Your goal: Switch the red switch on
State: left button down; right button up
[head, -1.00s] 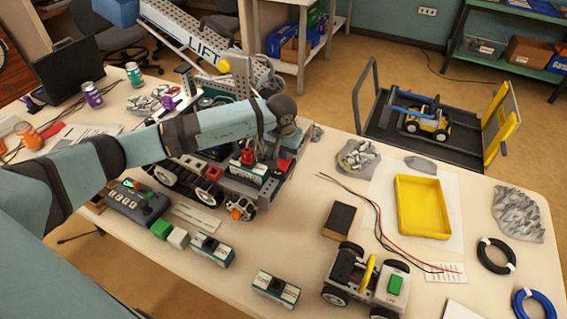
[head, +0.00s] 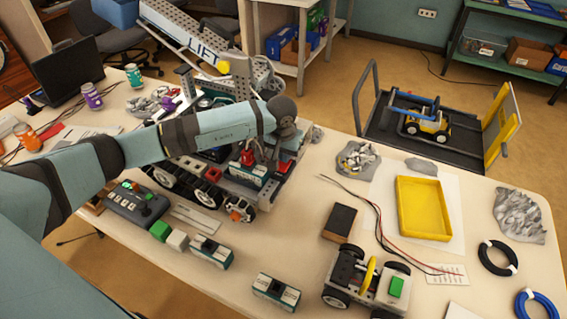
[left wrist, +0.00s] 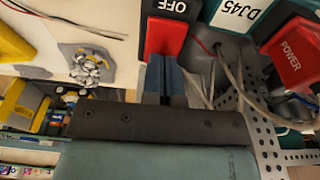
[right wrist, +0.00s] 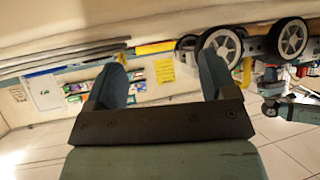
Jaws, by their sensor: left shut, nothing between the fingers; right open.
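In the left wrist view a red switch (left wrist: 164,37) sits in a black housing with a white "OFF" label (left wrist: 171,8) beside it. My left gripper (left wrist: 165,62) is shut and empty, its fingertips close to the red switch's lower edge; I cannot tell whether they touch. A second red part marked "POWER" (left wrist: 298,60) lies to the right. In the head view my left arm's end is over the tracked robot (head: 240,210) on the table, with its fingertips largely hidden. My right gripper (right wrist: 161,72) is open and empty, away from the robot.
Loose wires (left wrist: 215,75) and a perforated metal plate (left wrist: 245,120) are close to my left fingers. A yellow tray (head: 423,208), a small wheeled cart (head: 365,283) and a control box (head: 137,203) also occupy the table.

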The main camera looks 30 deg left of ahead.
pick_arm(q)
notch_tip(320, 180, up, 3)
jog(key=shift+f+p, duration=0.15)
jog(key=shift+p, duration=0.25)
pick_arm(e)
jog(key=shift+r, duration=0.4)
pick_arm(q)
jog(key=shift+r+p, duration=0.65)
jog(key=shift+r, duration=1.2)
pick_arm(e)
jog(key=shift+r, duration=0.95)
jog(key=shift+f, duration=0.25)
